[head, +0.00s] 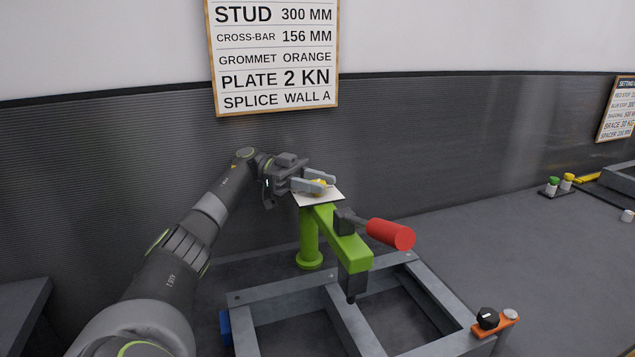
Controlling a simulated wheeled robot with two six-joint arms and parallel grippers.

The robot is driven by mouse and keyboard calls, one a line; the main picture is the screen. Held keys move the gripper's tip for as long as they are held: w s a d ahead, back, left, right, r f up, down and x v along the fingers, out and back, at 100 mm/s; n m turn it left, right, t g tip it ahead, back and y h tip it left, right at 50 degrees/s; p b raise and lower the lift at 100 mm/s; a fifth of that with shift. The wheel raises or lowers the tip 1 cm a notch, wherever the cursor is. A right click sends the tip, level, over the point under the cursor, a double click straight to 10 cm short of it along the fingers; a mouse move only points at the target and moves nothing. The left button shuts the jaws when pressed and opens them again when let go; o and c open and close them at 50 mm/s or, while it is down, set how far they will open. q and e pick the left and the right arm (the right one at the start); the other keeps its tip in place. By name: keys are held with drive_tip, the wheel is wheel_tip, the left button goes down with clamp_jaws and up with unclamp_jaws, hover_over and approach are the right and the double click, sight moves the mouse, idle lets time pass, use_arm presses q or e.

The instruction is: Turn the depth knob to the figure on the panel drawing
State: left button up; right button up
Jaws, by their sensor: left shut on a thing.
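The knob's pointer and any scale figures cannot be read. A framed board (275,55) on the wall above reads STUD 300 MM, CROSS-BAR 156 MM, GROMMET ORANGE, PLATE 2 KN, SPLICE WALL A; its top is cut off. My right gripper is not in view.
The green tool has a red cylindrical handle (390,234) and stands at a grey metal frame (290,292). A black knob (488,317) on an orange plate is at the frame's right corner. Green- and yellow-topped pieces (560,183) stand far right. The right-hand surface is mostly clear.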

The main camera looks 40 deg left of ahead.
use_arm(q)
drive_tip(key=o, duration=1)
drive_tip(key=shift+f+n+t, duration=0.1)
drive_tip(key=shift+n+t, duration=0.2)
drive_tip(key=shift+t, duration=0.1)
